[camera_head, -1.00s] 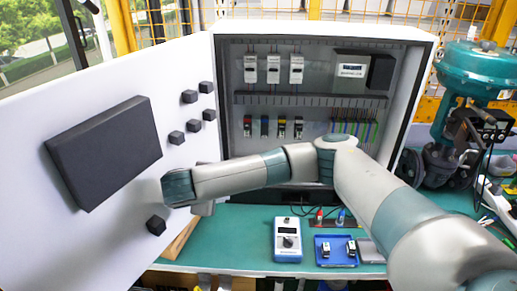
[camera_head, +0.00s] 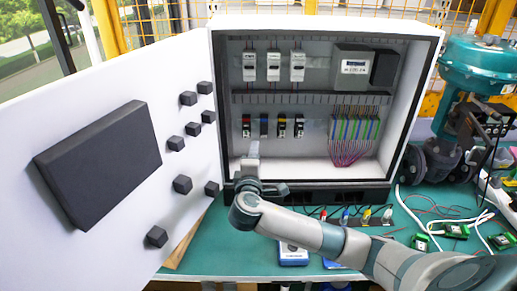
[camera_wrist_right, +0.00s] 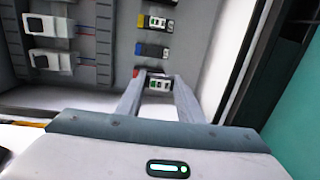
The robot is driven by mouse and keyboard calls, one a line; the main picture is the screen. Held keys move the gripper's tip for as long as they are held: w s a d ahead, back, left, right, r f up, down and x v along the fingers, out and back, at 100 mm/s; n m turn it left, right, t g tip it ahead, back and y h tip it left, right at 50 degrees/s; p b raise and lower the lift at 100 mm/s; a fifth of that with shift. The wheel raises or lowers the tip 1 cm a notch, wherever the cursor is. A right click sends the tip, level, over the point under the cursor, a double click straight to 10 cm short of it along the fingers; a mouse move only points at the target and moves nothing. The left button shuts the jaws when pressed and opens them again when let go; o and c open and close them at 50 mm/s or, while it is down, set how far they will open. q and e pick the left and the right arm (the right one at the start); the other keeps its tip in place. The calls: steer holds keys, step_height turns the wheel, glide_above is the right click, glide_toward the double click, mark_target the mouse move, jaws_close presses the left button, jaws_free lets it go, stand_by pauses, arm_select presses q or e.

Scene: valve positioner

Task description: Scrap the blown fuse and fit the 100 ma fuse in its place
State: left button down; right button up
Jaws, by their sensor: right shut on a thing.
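A row of fuse holders with coloured ends sits low on the cabinet's back panel: red (camera_head: 247,120), blue (camera_head: 264,126), yellow (camera_head: 282,122) and another at the right (camera_head: 299,126). My right gripper (camera_head: 252,147) reaches into the cabinet at the leftmost, red one. In the right wrist view its fingers (camera_wrist_right: 158,88) are shut on a small dark fuse piece with a white and green face (camera_wrist_right: 159,84), beside the red end. I cannot tell whether it is seated or free, or which fuse it is. The blue tray (camera_head: 335,264) is mostly hidden behind my right arm. My left gripper is out of view.
The open cabinet door with black knobs (camera_head: 183,184) and a dark box (camera_head: 98,163) stands at left. Breakers (camera_head: 273,67) sit above the holders, coloured wires (camera_head: 352,135) at right. Cables and circuit boards lie on the bench at right.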

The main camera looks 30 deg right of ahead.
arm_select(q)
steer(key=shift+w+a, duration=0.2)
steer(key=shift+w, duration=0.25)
arm_select(e)
steer(key=d, duration=0.1)
steer(key=d+h, duration=0.1)
steer(key=s+r+m, duration=0.1)
steer(key=shift+d+h, duration=0.4)
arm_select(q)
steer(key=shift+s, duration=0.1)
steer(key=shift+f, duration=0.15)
arm_select(e)
steer(key=shift+w, duration=0.25)
